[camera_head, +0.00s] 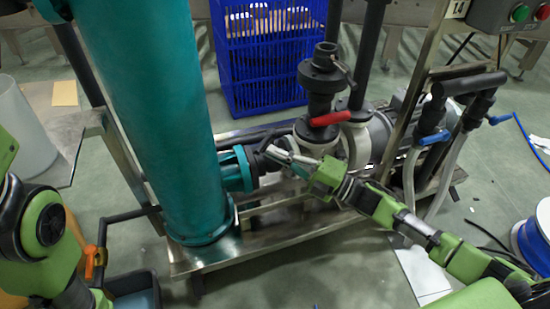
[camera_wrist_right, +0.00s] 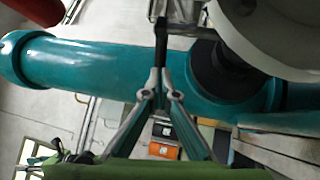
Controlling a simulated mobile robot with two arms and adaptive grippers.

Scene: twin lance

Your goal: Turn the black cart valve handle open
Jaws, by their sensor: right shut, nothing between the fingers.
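The black cart valve handle (camera_head: 267,141) appears as a short dark lever above the valve, beside the teal flange (camera_head: 237,169) in the head view. My right gripper (camera_head: 270,152) reaches in from the right, with its fingertips close to this lever; I cannot tell whether they touch it. In the right wrist view my right gripper (camera_wrist_right: 160,28) has its dark fingertips together, with nothing seen between them. There the fingertips lie in front of the teal pipe (camera_wrist_right: 100,65), left of a black fitting (camera_wrist_right: 215,68). My left gripper is outside the head view.
A large teal column (camera_head: 150,110) stands left of the valve. A red-handled valve (camera_head: 330,118) and a black upright pipe fitting (camera_head: 322,80) stand just right of and behind my right gripper. A blue-handled valve (camera_head: 435,138) is farther right. A blue crate (camera_head: 262,85) stands behind.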

